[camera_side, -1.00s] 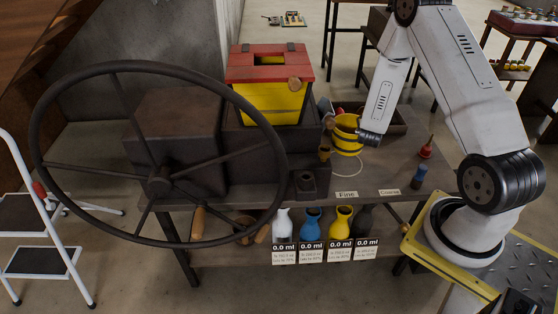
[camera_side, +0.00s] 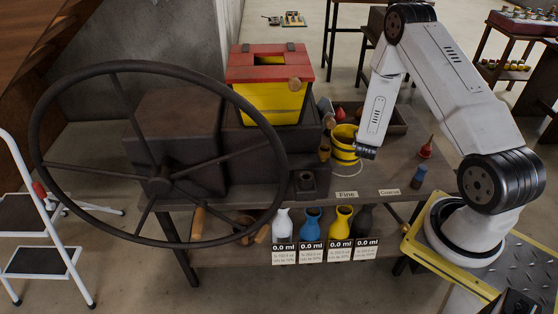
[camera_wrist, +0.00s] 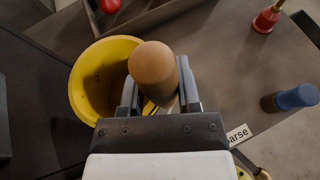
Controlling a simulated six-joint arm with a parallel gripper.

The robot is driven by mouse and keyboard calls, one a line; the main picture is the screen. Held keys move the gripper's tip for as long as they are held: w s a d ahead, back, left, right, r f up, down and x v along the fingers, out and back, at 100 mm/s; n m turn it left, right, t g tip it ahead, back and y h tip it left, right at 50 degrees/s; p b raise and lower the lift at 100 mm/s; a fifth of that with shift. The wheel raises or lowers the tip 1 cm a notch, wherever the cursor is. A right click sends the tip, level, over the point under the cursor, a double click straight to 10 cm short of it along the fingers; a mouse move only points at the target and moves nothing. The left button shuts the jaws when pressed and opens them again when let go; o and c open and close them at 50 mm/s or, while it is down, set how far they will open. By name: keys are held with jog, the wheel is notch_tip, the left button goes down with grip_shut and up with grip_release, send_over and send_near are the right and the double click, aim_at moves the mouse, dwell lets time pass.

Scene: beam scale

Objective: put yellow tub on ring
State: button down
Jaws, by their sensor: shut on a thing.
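The yellow tub (camera_side: 343,143), with dark bands, is upright at the middle of the table, right of the yellow and red box. My gripper (camera_side: 364,153) is at its right side. In the wrist view, the open-topped tub (camera_wrist: 78,88) is left of the jaws, and my gripper (camera_wrist: 158,98) is shut on a brown rounded handle (camera_wrist: 153,68) at the tub's side. The pale ring (camera_side: 345,174) lies on the table just below the tub in the picture, partly hidden by it. I cannot tell whether the tub touches the table.
The red and yellow box (camera_side: 270,95) stands behind left. A dark tray (camera_side: 395,122) lies behind the tub. A large wheel (camera_side: 160,182) fills the left front. Labels mark the front edge.

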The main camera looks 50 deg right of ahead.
jog(key=shift+f, duration=1.8)
jog(key=shift+c, duration=1.6)
grip_release()
jog(key=shift+f, duration=0.15)
jog(key=shift+r, duration=0.2)
jog(key=shift+a, duration=0.15)
jog(key=v, duration=1.1)
jog(key=shift+s+a, duration=0.2)
jog(key=shift+a, duration=0.05)
jog(key=shift+r, duration=0.2)
